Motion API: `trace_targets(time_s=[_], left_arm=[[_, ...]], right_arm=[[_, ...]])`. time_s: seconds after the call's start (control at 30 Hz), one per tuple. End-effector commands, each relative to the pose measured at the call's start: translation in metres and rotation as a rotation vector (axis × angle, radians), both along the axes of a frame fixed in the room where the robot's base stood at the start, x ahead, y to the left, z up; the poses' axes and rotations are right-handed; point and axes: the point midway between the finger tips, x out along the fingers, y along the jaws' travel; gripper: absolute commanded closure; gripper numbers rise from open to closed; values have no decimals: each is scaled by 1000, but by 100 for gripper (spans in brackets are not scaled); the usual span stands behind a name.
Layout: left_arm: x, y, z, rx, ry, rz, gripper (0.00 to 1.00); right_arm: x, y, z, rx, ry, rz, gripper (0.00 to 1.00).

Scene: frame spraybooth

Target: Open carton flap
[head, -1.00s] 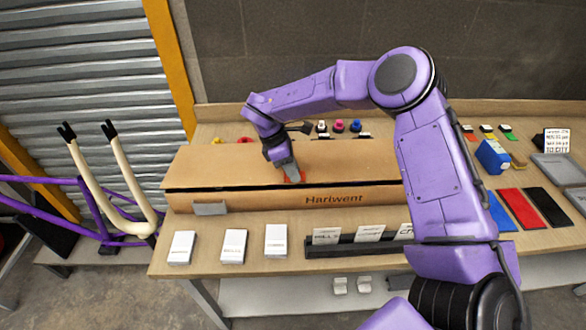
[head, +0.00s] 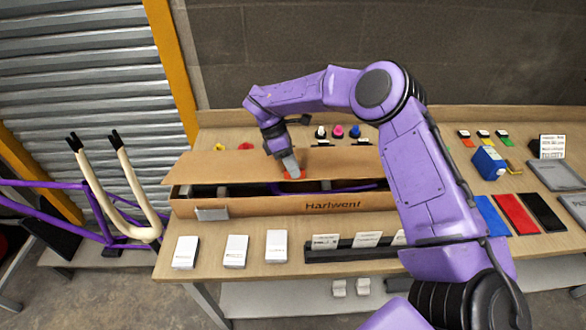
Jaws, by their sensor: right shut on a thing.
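A long brown carton (head: 270,207) marked "Hariwent" lies across the bench. Its top flap (head: 225,172) is raised along the front edge and leans back, leaving a long gap. Through the gap, dark items and a purple rod (head: 350,188) show inside the carton. The fingertips are small and partly hidden. My right arm hides the carton's right end. My left gripper is not in view.
Several white boxes (head: 236,251) and a dark card rack (head: 340,253) stand along the bench's front. Coloured knobs (head: 338,131) stand behind the carton. Coloured slabs (head: 515,214) and a blue box (head: 488,163) lie at right. A purple frame with a cream fork (head: 131,186) stands at left.

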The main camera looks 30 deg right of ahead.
Motion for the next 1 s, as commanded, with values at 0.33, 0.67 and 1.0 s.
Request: trace_targets(time_s=[0.33,0.67,1.0], left_arm=[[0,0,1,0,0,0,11],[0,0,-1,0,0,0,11],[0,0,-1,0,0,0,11]], right_arm=[[7,-3,14,42,59,0,100],[14,-11,23,65,128,-2,100],[18,-11,33,105,162,0,100]])
